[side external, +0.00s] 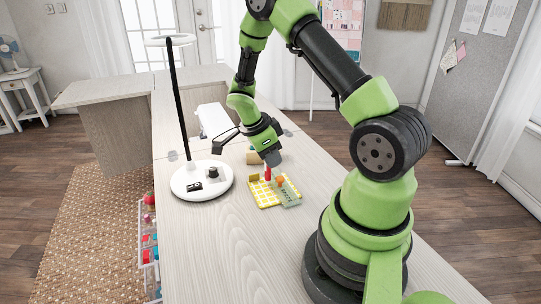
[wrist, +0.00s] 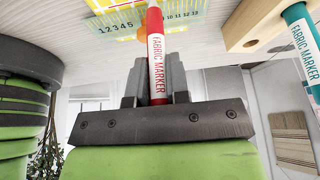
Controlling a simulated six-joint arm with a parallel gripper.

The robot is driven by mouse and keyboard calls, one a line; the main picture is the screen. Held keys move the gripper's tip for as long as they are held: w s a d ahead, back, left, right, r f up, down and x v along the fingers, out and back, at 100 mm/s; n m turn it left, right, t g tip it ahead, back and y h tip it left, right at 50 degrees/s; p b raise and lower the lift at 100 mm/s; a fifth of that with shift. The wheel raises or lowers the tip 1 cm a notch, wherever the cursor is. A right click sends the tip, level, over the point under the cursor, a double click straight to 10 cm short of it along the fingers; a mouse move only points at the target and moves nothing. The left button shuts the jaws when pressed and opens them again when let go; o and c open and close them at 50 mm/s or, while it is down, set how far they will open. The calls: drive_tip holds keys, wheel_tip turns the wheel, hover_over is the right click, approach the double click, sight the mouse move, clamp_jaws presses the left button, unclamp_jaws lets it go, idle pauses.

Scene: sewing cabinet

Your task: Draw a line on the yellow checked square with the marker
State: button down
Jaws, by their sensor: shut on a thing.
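My gripper (side external: 270,163) is shut on a red fabric marker (side external: 267,174) and holds it tip down over the yellow checked square (side external: 258,196). The wrist view shows the red marker (wrist: 156,65) between the two dark fingers (wrist: 154,90), its label facing the camera. In the wrist view the yellow square (wrist: 98,9) is at the top edge, partly cut off. A see-through ruler (side external: 290,195) with numbers lies over the square's right part. I cannot tell whether the marker's tip touches the square.
A wooden block (wrist: 246,32) stands beside the gripper, with a teal fabric marker (wrist: 302,48) near it. A white lamp base (side external: 183,193) stands left of the square. A small orange thing (side external: 280,181) is by the ruler. The tabletop (side external: 235,245) in front is clear.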

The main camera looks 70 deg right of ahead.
drive_tip(key=shift+s+a, duration=1.7)
drive_tip(key=shift+a, duration=0.15)
idle(3.0)
drive_tip(key=shift+r, duration=0.4)
idle(0.7)
drive_tip(key=shift+r, duration=2.15)
